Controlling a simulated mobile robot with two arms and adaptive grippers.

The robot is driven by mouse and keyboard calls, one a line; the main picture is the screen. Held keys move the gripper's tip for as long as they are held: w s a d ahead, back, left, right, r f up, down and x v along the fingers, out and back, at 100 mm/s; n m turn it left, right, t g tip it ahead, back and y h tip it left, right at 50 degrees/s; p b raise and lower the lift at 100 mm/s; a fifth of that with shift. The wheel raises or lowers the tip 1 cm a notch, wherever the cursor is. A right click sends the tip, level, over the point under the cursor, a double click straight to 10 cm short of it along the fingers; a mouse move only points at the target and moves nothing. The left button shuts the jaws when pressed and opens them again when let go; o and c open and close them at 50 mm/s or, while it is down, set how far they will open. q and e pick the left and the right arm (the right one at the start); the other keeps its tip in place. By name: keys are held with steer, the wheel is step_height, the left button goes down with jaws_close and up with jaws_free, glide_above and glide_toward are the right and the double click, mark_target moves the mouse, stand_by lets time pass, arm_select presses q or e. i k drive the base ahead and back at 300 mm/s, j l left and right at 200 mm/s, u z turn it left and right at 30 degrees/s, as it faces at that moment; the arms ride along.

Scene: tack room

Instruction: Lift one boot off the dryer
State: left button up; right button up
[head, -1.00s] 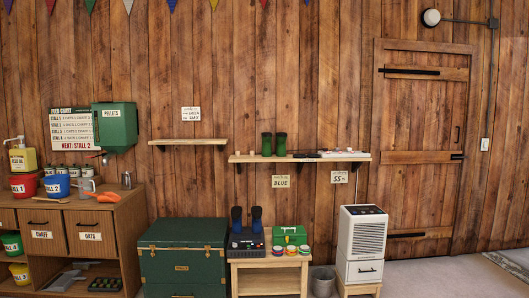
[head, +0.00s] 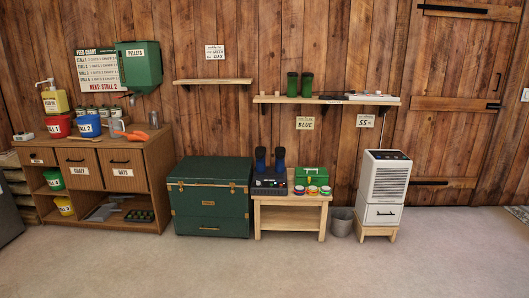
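A dark boot dryer (head: 270,184) sits on the left part of a low wooden bench (head: 289,201) against the wall. A pair of dark blue boots, a left one (head: 260,159) and a right one (head: 280,158), stand upright on top of it. They look small from here, and how they sit on the dryer is hard to tell. Neither of my grippers is in view.
A green trunk (head: 210,197) stands left of the bench. A green box (head: 310,175) and several small tins share the bench top. A grey bucket (head: 341,222) and white dehumidifier (head: 385,180) stand right. The floor in front is clear.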

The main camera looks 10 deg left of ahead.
mark_target(260, 151)
steer(key=i+j+z, duration=0.1)
steer(key=i, duration=1.35)
